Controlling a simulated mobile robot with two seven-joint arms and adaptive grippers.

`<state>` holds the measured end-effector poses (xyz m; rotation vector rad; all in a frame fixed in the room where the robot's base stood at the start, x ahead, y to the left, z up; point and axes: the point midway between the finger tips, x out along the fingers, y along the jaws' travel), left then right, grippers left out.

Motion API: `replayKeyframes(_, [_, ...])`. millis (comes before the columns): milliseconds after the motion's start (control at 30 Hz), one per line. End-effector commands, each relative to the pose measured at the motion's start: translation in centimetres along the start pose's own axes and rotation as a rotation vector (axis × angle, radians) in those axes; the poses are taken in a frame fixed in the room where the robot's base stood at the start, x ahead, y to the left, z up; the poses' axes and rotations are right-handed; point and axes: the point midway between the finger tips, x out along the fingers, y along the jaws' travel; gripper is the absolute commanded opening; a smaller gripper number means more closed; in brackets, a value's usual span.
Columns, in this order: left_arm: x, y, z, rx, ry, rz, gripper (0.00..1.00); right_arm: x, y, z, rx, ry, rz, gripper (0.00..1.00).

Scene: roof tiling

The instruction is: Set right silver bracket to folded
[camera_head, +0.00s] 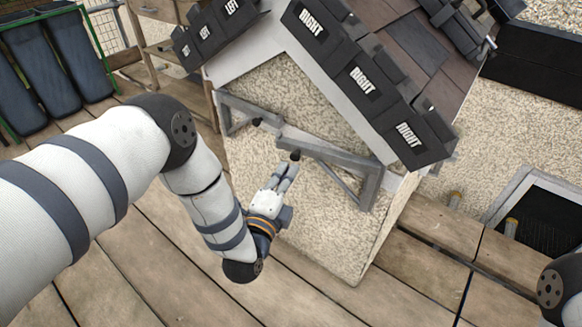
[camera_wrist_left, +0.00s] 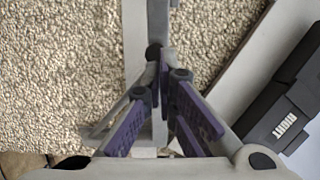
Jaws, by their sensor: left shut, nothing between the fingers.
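The right silver bracket (camera_head: 340,155) is a grey bar with a diagonal strut, mounted on the pebbled gable wall under the right roof slope. A dark knob (camera_head: 295,155) sits at its left end. My left gripper (camera_head: 287,170) is shut and empty, with its fingertips just below this knob. Whether they touch it is unclear. In the left wrist view, the purple-padded fingers (camera_wrist_left: 162,72) come together just below a dark knob (camera_wrist_left: 153,52), in front of a grey bar (camera_wrist_left: 135,30). My right gripper is out of view.
A second silver bracket (camera_head: 235,104) with its own dark knob (camera_head: 257,121) is on the left side of the same wall. Dark tiles marked RIGHT (camera_head: 367,83) overhang the right bracket. Wooden decking (camera_head: 150,255) lies below. An open dark hatch (camera_head: 545,215) is at the right.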

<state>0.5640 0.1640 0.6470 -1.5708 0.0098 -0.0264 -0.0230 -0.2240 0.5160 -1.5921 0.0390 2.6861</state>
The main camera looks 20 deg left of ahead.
Motion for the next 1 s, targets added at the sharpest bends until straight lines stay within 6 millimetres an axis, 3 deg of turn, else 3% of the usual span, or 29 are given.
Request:
replayKeyframes(200, [2.4,0.1,0.0,-0.001,0.001,0.0,0.0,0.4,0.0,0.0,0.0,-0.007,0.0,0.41])
replayKeyframes(633, [3.2,0.0,0.1,0.003,0.02,-0.002,0.0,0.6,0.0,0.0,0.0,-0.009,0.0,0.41])
replayKeyframes(900, [7.5,0.4,0.7,0.001,0.101,0.001,0.0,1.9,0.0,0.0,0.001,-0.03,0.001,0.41])
replayKeyframes(1000, [8.2,0.2,0.8,0.0,0.099,0.001,0.0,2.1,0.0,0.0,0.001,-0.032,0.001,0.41])
